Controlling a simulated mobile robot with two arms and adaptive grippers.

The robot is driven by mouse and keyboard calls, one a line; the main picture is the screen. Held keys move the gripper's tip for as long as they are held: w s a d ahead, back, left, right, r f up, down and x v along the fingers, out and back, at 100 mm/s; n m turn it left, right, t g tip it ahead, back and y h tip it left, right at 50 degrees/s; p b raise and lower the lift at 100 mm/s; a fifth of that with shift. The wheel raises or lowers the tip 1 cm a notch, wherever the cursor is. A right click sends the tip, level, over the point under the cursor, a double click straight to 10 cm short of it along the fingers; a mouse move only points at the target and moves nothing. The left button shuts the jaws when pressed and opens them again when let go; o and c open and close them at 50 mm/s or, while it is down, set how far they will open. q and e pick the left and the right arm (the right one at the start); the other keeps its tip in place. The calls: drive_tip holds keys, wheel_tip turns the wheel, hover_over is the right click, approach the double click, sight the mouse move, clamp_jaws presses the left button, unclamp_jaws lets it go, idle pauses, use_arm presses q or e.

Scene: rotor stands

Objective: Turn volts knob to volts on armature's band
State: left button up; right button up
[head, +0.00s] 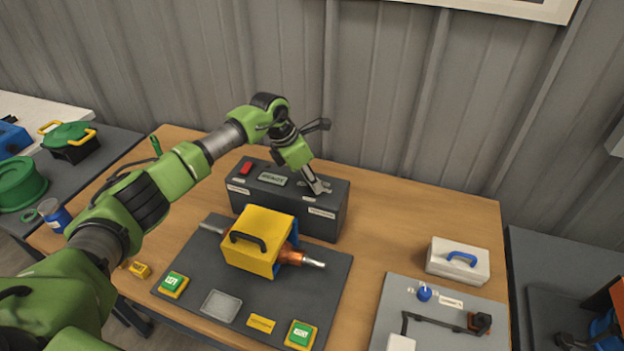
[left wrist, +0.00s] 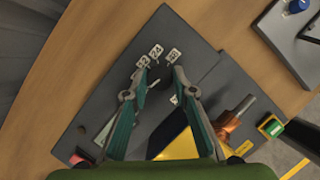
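The dark control box (head: 285,203) stands at the back of the table with a red switch, a small display and pale labels. My left gripper (head: 320,188) points down at the right part of its top. In the left wrist view its fingers (left wrist: 159,72) are spread on either side of a dark round knob (left wrist: 158,92), and number tags sit around the knob. Whether the fingers touch the knob is unclear. The armature (head: 292,256), copper with a steel shaft, sticks out of a yellow and blue housing (head: 252,257). Its band's writing is not readable. My right gripper is out of view.
A dark mat (head: 203,262) holds the housing, a grey tray (head: 221,305) and green-and-yellow blocks (head: 301,334). A white case (head: 458,262) and a grey board (head: 455,331) are at the right. The wood between mat and board is clear.

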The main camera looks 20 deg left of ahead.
use_arm(q)
drive_tip(key=shift+w+f+m+b, duration=0.15)
drive_tip(key=shift+m+b, duration=0.15)
drive_tip(key=shift+b, duration=0.55)
drive_tip(key=m+g+h+b, duration=0.1)
drive_tip(key=m+b, duration=0.2)
drive_tip(key=b, duration=0.2)
drive_tip(key=shift+m, duration=0.3)
drive_tip(key=shift+w+m+g+b, duration=0.1)
drive_tip(key=shift+m+g+b, duration=0.4)
drive_tip(key=shift+m+b, duration=0.55)
drive_tip(key=shift+r+m+g+b, duration=0.25)
drive_tip(key=shift+m+b, duration=0.2)
drive_tip(key=shift+m, duration=0.3)
drive_tip(key=o, duration=1)
drive_tip(key=shift+o, duration=0.3)
